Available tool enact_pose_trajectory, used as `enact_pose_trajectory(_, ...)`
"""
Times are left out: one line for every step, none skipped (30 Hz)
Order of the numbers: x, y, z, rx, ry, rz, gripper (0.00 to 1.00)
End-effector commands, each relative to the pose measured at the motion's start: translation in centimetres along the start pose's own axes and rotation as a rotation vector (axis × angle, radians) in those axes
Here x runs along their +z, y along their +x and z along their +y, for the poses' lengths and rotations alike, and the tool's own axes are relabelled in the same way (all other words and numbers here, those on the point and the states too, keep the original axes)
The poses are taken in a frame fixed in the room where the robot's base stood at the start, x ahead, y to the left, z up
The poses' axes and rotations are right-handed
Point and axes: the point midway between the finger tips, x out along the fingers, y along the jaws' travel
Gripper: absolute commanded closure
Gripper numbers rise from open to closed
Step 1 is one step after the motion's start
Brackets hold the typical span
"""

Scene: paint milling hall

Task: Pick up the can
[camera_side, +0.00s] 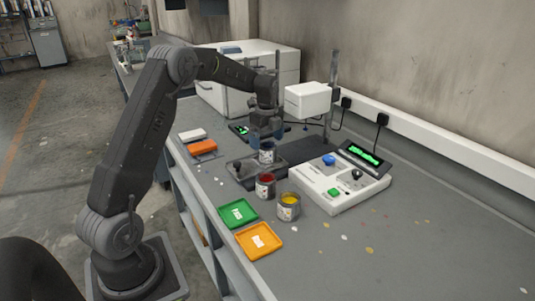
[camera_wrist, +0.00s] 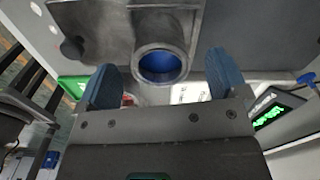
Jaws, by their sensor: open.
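Several small open paint cans stand on the grey bench. The can with blue paint (camera_side: 266,157) is in a shallow dark tray (camera_side: 240,170); the can with red paint (camera_side: 265,191) is in front of it, and the can with yellow paint (camera_side: 289,212) is nearest the camera. My gripper (camera_side: 266,138) is open, pointing down just above the blue can. In the wrist view the blue can (camera_wrist: 160,64) shows its round rim between and slightly beyond the two blue fingers of my gripper (camera_wrist: 161,75). The exact height gap is unclear.
A white control box (camera_side: 335,186) with a lit green display stands right of the cans. A green tray (camera_side: 238,213) and an orange tray (camera_side: 259,241) lie at the front. A stand with a white head (camera_side: 308,99) rises behind. The bench's right front is mostly clear.

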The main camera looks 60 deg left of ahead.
Motion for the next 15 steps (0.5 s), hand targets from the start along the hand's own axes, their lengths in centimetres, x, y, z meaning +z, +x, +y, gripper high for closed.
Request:
enact_pose_trajectory(-0.2,0.8,0.1,0.003,0.001,0.001,0.08)
enact_pose_trajectory(-0.4,1.3,0.1,0.004,0.001,0.002,0.08)
enact_pose_trajectory(-0.5,1.9,0.1,0.004,0.001,0.001,0.08)
enact_pose_trajectory(-0.6,2.4,0.2,0.004,0.001,0.002,0.08)
enact_pose_trajectory(-0.6,2.8,0.1,0.003,0.0,0.001,0.08)
enact_pose_trajectory(-0.5,3.3,0.1,0.002,0.0,0.0,0.08)
enact_pose_trajectory(-0.5,3.6,0.1,0.002,-0.001,0.0,0.08)
enact_pose_trajectory(-0.5,3.9,0.1,0.001,-0.001,-0.001,0.08)
enact_pose_trajectory(-0.5,4.1,0.1,0.0,-0.001,-0.001,0.08)
enact_pose_trajectory(-0.5,4.2,0.1,0.0,-0.001,-0.001,0.08)
enact_pose_trajectory(-0.5,4.3,0.1,-0.001,-0.001,-0.001,0.08)
enact_pose_trajectory(-0.5,4.3,0.1,-0.001,-0.001,-0.002,0.08)
enact_pose_trajectory(-0.5,4.3,0.1,-0.001,-0.001,-0.002,0.08)
enact_pose_trajectory(-0.5,4.3,0.1,-0.001,-0.001,-0.002,0.08)
enact_pose_trajectory(-0.5,4.3,0.1,-0.001,-0.001,-0.002,0.08)
